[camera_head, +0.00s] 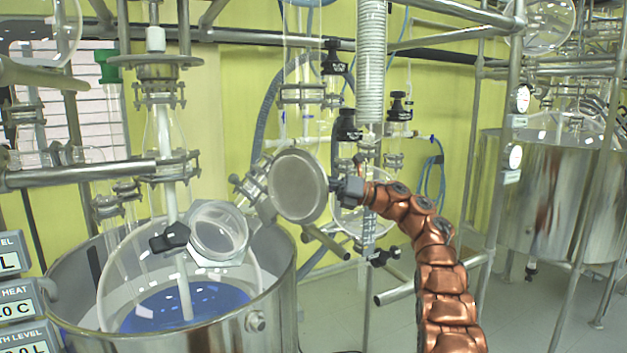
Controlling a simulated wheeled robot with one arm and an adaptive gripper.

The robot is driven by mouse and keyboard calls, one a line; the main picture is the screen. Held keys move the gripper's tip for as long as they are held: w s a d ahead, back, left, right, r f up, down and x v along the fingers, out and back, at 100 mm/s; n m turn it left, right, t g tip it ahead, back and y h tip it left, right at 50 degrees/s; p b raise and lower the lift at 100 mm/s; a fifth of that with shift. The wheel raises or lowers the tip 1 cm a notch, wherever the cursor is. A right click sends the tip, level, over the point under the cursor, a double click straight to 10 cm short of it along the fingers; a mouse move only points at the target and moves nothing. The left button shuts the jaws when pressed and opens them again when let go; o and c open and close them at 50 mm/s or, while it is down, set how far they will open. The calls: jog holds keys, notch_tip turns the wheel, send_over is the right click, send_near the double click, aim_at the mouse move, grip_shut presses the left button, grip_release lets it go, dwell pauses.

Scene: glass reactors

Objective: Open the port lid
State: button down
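A round grey metal disc (298,186), which looks like the port lid, stands nearly upright with its flat face toward the camera. It is beside and above the round glass port (218,232) on the glass vessel, and the port's mouth looks uncovered. A metal clamp or hinge piece (256,190) sits at the disc's left. A black knob (170,238) is at the port's left. My gripper (344,190), small and dark at the end of my copper-coloured arm, is at the disc's right edge. It looks close to or touching the rim; its fingers are too small to read.
The glass vessel holds blue liquid (190,304) inside a steel tub (272,312). Metal pipes and glassware crowd above and behind the port. A ribbed vertical tube (371,65) rises behind my gripper. Another steel tank (548,200) stands at the right, with open floor before it.

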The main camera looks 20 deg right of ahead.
jog(key=shift+w+a+f, duration=0.1)
jog(key=shift+a+f, duration=0.05)
jog(key=shift+f, duration=0.2)
jog(key=c, duration=1.2)
grip_release()
jog(key=shift+w+a, duration=0.1)
jog(key=shift+a, duration=0.05)
jog(key=shift+o, duration=0.6)
jog(key=shift+r, duration=0.15)
jog(key=shift+d, duration=0.2)
